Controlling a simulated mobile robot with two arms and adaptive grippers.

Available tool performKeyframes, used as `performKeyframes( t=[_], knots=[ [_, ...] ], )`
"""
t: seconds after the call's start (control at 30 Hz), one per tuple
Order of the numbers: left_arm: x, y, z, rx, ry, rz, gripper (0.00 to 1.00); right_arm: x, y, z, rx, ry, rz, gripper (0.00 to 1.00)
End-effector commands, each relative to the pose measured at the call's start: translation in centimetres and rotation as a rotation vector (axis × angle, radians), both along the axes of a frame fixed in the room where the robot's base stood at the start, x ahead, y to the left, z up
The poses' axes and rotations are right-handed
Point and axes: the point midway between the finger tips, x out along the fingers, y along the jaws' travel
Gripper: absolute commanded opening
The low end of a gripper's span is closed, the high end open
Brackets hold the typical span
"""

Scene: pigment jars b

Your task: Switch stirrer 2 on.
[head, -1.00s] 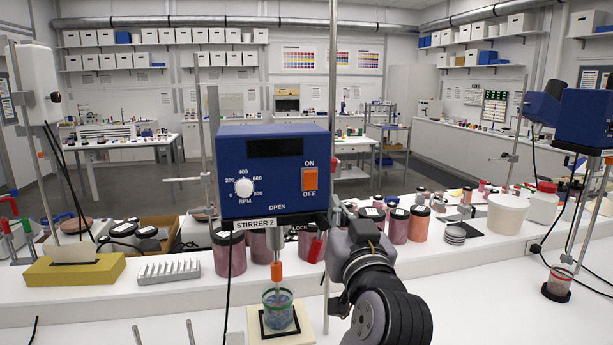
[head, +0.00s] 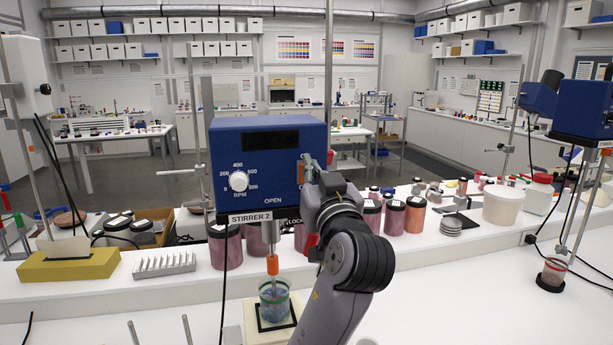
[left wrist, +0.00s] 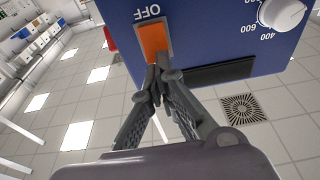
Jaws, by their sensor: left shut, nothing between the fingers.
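Stirrer 2 (head: 265,160) is a blue box with a white RPM dial (head: 238,181), a dark display (head: 271,141) and a label reading STIRRER 2. Its orange rocker switch (left wrist: 154,40) shows in the left wrist view, upside down, with OFF above it; the ON lettering is hidden. My left gripper (left wrist: 162,64) is shut and empty, its fingertips at the end of the switch away from OFF. I cannot tell whether they touch it. In the head view the left gripper (head: 310,170) covers most of the switch. Below, the stirrer's shaft reaches into a beaker (head: 273,301) of bluish contents.
Several dark-lidded jars (head: 394,217) stand behind the stirrer on the white bench. A yellow box (head: 70,265) and a grey rack (head: 164,265) lie to the left. Another blue stirrer (head: 594,108) stands at the right.

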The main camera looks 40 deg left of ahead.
Motion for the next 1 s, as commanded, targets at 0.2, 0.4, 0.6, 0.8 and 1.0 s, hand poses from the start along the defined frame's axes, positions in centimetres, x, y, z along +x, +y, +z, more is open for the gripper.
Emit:
performKeyframes(
  t=[0.2,0.4,0.6,0.8,1.0],
  knots=[
    [0.11,0.16,0.03,-0.001,-0.001,0.000,0.00,0.14,0.28,-0.01,0.004,-0.001,-0.002,0.40],
    [0.11,0.17,0.02,0.000,0.000,0.000,0.00,0.22,0.88,-0.03,0.010,-0.003,-0.003,0.40],
    [0.38,0.46,-0.01,-0.001,0.000,0.000,0.00,0.29,0.96,-0.15,0.011,-0.004,-0.004,0.40],
    [0.78,0.92,-0.01,-0.001,-0.001,0.000,0.00,0.31,0.78,-0.28,0.009,-0.004,-0.003,0.40],
    [0.61,0.67,-0.01,-0.001,-0.001,-0.001,0.00,0.33,0.38,-0.32,0.004,-0.005,-0.002,0.40]
  ],
)
